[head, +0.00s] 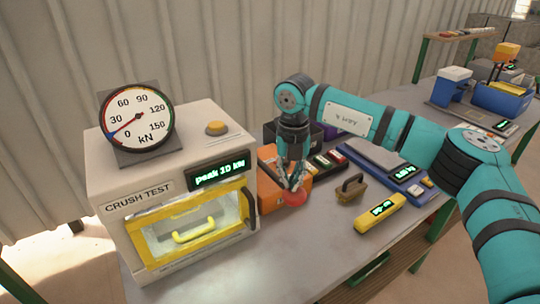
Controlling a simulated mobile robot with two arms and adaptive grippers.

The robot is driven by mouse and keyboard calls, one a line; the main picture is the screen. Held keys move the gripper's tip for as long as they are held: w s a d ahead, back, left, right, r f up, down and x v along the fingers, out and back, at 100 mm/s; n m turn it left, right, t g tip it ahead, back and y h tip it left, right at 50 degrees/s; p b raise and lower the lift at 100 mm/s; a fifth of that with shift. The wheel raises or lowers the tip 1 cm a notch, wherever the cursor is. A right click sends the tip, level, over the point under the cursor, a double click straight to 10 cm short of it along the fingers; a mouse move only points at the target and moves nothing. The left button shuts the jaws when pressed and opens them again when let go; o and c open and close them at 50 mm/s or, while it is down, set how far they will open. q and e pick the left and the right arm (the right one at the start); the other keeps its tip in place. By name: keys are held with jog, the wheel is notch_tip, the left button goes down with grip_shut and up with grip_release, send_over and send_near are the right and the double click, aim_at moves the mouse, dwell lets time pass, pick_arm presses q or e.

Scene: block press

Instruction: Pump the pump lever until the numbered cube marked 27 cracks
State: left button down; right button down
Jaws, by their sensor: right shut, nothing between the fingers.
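The crush test press (110,185) stands at the left, with its yellow-framed door (190,235) shut. Its display (217,173) reads "peak 10 kN". The gauge (138,117) on top has its red needle near the low end. I cannot make out the cube marked 27 behind the door window. An orange pump unit (270,199) stands just right of the press. A red knob (295,198), apparently the pump lever's end, shows at its front. My right gripper (292,187) is shut and empty, pointing down at the knob; contact is unclear. My left gripper is out of view.
A brush with a dark handle (352,188), a yellow device with a display (380,212) and a blue scale (400,172) lie to the right. An orange-tan button (217,128) sits on the press top. The table front is clear.

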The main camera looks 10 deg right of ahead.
notch_tip(320, 180, up, 14)
jog(key=p, duration=0.8)
jog(key=shift+f, duration=0.25)
dwell(0.7)
